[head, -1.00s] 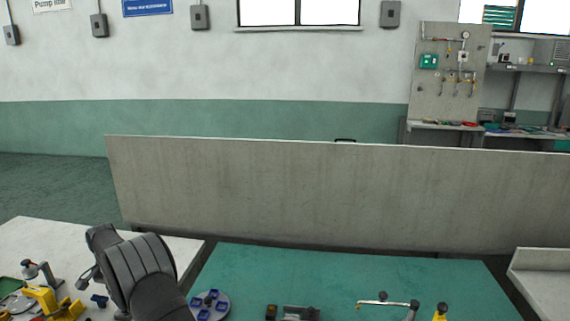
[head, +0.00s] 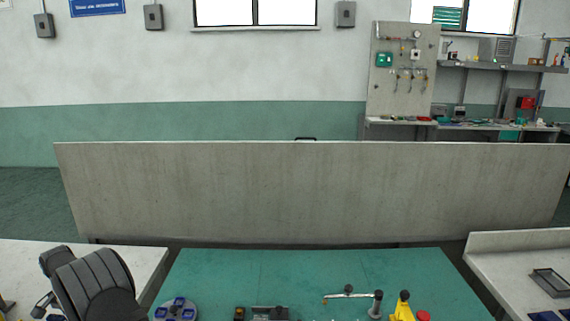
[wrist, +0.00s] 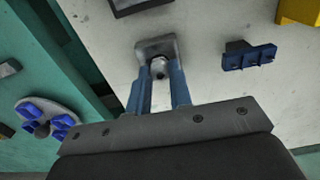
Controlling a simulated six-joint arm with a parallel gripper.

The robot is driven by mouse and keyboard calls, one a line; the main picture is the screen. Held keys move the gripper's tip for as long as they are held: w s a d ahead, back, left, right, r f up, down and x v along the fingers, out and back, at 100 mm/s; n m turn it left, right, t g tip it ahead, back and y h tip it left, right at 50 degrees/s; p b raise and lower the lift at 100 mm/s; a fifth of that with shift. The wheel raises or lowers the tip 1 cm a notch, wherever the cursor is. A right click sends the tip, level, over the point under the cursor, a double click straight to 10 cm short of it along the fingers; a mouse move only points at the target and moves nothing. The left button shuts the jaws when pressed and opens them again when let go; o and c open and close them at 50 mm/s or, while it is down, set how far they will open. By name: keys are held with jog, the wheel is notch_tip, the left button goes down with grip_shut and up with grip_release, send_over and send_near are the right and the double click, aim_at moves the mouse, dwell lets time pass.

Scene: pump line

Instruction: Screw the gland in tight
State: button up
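My gripper (wrist: 160,75) shows in the wrist view as two blue fingers spread apart. They point at a small round metal fitting (wrist: 159,68), which may be the gland. The fitting sits at a grey block-like part (wrist: 154,46) with rounded corners. The fingertips lie on either side of the fitting; I cannot tell whether they touch it. Below the fitting, the white bench top shows between the fingers. In the head view only my dark arm shows, at the lower left; the gripper and fitting are out of sight there.
A dark blue block (wrist: 249,56) lies on the white bench (wrist: 210,85), right of the fingers. A yellow part (wrist: 299,10) stands at the upper right. A round grey plate with blue pieces (head: 176,309) sits on the green table (head: 300,270). A grey panel (head: 300,195) stands behind.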

dwell(0.3)
jog(key=m, duration=0.5)
jog(key=shift+m, duration=1)
jog(key=m, duration=0.3)
jog(key=shift+m, duration=0.3)
jog(key=m, duration=0.3)
jog(key=shift+m, duration=0.3)
jog(key=shift+m, duration=0.8)
jog(key=m, duration=0.5)
